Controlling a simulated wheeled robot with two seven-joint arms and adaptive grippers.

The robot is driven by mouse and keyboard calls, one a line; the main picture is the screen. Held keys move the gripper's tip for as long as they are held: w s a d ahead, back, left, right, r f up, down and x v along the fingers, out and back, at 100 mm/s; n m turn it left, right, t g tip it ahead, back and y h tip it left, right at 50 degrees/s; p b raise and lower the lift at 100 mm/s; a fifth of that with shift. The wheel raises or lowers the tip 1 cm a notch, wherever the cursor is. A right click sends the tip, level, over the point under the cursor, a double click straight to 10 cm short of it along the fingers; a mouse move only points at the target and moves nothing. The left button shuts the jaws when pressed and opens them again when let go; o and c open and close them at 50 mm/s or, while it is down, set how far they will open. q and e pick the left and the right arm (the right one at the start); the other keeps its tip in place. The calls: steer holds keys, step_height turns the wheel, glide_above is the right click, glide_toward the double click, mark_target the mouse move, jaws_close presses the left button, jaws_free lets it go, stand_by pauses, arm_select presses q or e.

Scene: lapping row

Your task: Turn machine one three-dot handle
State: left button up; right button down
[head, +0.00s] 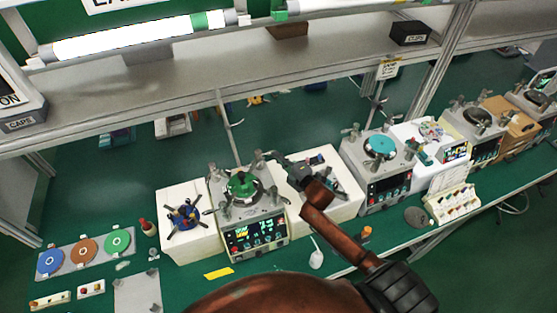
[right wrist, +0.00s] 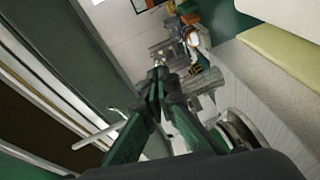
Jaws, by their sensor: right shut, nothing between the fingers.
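The nearest lapping machine (head: 250,232), a grey box with lit displays, stands at the middle of the bench with a green disc (head: 243,187) on top. Several grey posts and dark handles rise around the disc; dot marks are too small to tell. My right gripper (head: 268,157) reaches in from the lower right to the machine's back right corner, by a handle there. In the right wrist view its fingers (right wrist: 158,82) are shut with nothing between them, near grey metal fittings (right wrist: 205,82). I cannot tell whether they touch the handle. My left gripper is not in view.
White blocks (head: 190,246) flank the machine, the left one with a blue handled part (head: 184,215). A second machine (head: 378,182) with a teal disc stands to the right. A shelf (head: 200,85) overhangs the back.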

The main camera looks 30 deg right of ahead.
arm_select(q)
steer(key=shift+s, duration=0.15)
arm_select(e)
steer(key=shift+w+d, duration=0.25)
steer(key=shift+w, duration=0.1)
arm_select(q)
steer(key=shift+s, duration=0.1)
arm_select(e)
steer(key=shift+d, duration=0.15)
